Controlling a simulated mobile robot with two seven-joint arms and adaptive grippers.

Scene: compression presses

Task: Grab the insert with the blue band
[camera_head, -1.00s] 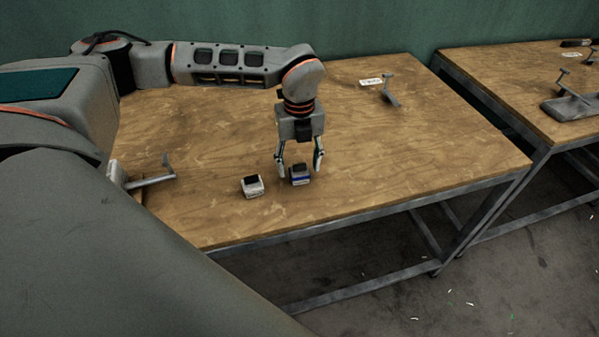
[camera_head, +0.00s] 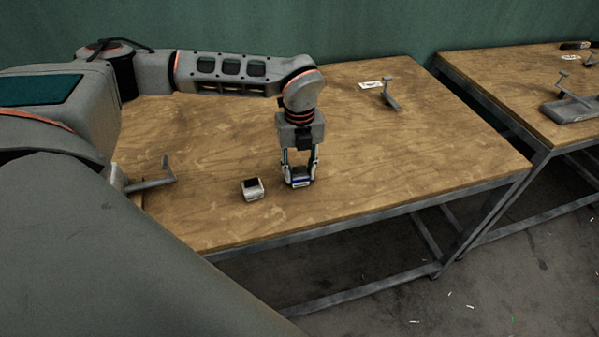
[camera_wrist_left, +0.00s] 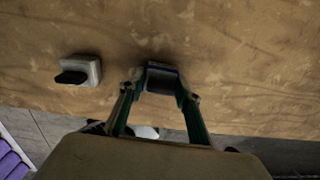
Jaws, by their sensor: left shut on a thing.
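The insert with the blue band (camera_head: 299,182) is a small pale block with a dark top and a blue stripe. It stands near the front edge of the wooden table (camera_head: 400,160). My left gripper (camera_head: 299,172) points down and is shut on this insert, one finger on each side. In the left wrist view the insert (camera_wrist_left: 161,78) sits between the fingertips (camera_wrist_left: 161,94). It seems to be on or just above the table; I cannot tell which. My right gripper is not in view.
A second pale insert (camera_head: 252,189) with a dark top stands just left of the held one; it also shows in the left wrist view (camera_wrist_left: 92,70). Metal levers stand at the table's left (camera_head: 152,184) and back (camera_head: 389,96). A second table (camera_head: 520,75) is at right.

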